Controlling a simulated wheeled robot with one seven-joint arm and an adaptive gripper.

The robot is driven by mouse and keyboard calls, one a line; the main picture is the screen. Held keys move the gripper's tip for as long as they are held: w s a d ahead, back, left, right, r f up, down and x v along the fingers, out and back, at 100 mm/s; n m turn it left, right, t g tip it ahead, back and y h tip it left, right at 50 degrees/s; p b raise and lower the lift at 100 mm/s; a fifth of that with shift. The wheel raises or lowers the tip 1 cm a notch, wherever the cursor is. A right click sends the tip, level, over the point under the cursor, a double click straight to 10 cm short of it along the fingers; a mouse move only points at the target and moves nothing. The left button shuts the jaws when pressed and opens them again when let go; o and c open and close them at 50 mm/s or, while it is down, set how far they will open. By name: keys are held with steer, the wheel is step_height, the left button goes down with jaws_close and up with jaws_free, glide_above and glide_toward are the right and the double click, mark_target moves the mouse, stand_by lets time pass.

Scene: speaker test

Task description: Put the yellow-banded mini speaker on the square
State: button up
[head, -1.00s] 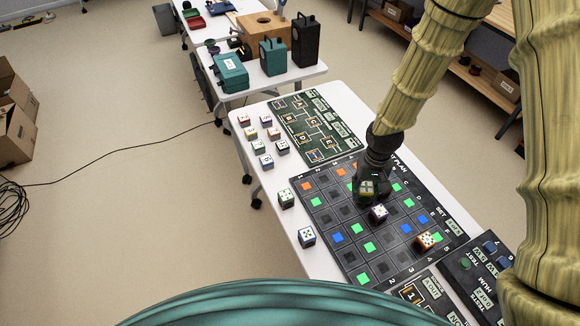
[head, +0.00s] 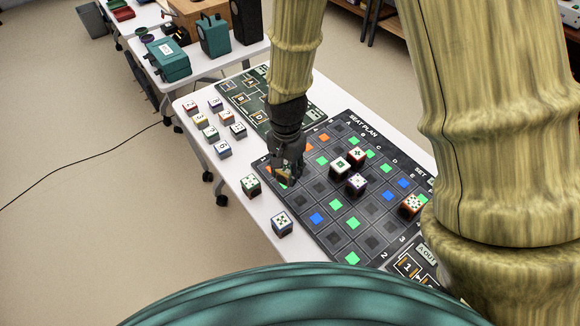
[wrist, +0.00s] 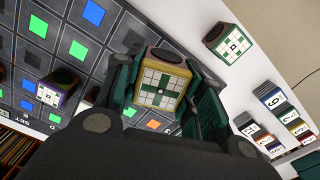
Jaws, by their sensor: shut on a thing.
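My gripper (head: 287,172) is over the left edge of the dark seat plan board (head: 333,205). In the wrist view its fingers (wrist: 162,92) are shut on the yellow-banded mini speaker (wrist: 163,80), a small cube with a white gridded face bearing a green cross. In the head view the speaker is mostly hidden by the fingers. The board carries green, blue, orange and dark squares; I cannot tell which one the task means. A green square (wrist: 94,13) and a blue square (wrist: 78,50) show in the wrist view. I cannot tell whether the speaker touches the board.
Several cube speakers stand on the board, including a red one (head: 357,156) and an orange one (head: 410,205). More small cubes cluster farther back.

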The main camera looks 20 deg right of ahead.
mark_target(287, 182)
steer(key=s+f+m+b, duration=0.1)
steer(key=s+m+b, duration=0.1)
steer(key=m, duration=0.1)
steer(key=shift+s+a+f+b, duration=0.1)
steer(key=shift+a+f+b, duration=0.25)
steer(key=shift+f+b, duration=0.05)
steer(key=shift+s+m, duration=0.1)
steer(key=shift+m, duration=0.4)
steer(key=w+d+p, duration=0.1)
steer(key=w+d, duration=0.1)
steer(key=w, duration=0.3)
steer(key=w+d+f, duration=0.1)
steer(key=w, duration=0.3)
steer(key=w+d+p, duration=0.1)
steer(key=w+d, duration=0.1)
steer(key=w, duration=0.3)
steer(key=shift+w+d+f+p, duration=0.25)
steer(key=shift+w+d+p, duration=0.05)
steer(key=shift+w, duration=0.05)
steer(key=shift+f+p, duration=0.5)
steer(key=shift+f, duration=1.25)
steer(key=shift+f, duration=0.1)
steer(key=o, duration=1)
steer(key=shift+o, duration=0.2)
step_height(287, 182, up, 12)
steer(key=b, duration=0.2)
